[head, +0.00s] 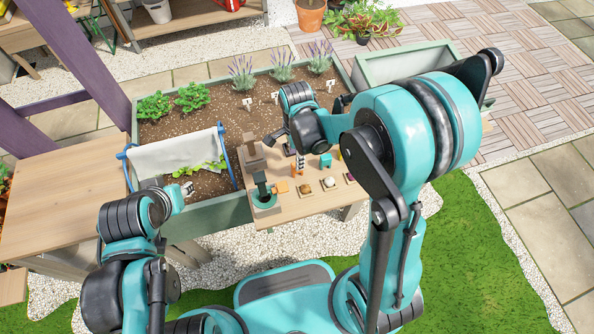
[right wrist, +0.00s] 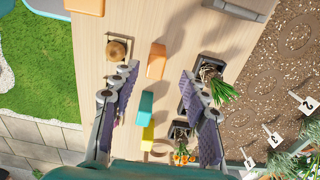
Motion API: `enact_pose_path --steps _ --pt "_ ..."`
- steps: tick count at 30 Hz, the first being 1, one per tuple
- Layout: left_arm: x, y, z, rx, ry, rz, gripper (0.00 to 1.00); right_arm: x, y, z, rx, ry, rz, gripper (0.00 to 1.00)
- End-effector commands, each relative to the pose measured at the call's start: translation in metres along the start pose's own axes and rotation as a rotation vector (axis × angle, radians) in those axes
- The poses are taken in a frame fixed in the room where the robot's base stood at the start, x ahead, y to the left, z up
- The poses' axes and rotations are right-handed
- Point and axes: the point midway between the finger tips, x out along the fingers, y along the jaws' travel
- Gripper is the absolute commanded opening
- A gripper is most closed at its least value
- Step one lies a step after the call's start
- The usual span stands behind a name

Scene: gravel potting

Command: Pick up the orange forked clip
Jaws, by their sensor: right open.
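An orange piece (right wrist: 155,60) stands on the wooden table between and just ahead of the fingertips of my right gripper (right wrist: 158,80), apart from both; its fork shape cannot be made out. In the head view a small orange piece (head: 298,168) stands on the table below the right gripper (head: 281,143). The right gripper is open and empty, above the tabletop. Another flat orange piece (head: 283,187) lies nearer the table's left end and shows at the top of the right wrist view (right wrist: 83,6). My left gripper (head: 187,188) is small, beside the white cover; its jaws are unclear.
A teal block (right wrist: 145,106) and a yellow block (right wrist: 148,138) lie close behind the orange piece. An onion (right wrist: 118,48) sits on a small tray to the left; a dark tray with a leafy plant (right wrist: 222,88) is to the right. The planting bed (head: 235,118) borders the table.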

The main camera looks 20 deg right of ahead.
Motion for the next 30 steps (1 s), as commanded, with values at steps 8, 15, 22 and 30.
enact_pose_path --steps 8,15,22,30 --pt "0.019 0.000 0.014 0.000 0.000 0.000 0.34 0.043 0.005 0.000 -0.001 0.000 -0.001 0.45" --pt "0.018 0.000 0.013 0.000 0.000 0.000 0.34 0.043 0.006 0.000 -0.001 0.000 -0.001 0.45" --pt "0.018 0.000 0.013 0.000 0.000 0.000 0.34 0.043 0.005 0.000 -0.001 0.000 -0.001 0.00" --pt "0.018 0.000 0.013 0.000 0.000 0.000 0.34 0.043 0.005 0.000 -0.001 0.000 -0.002 0.00"
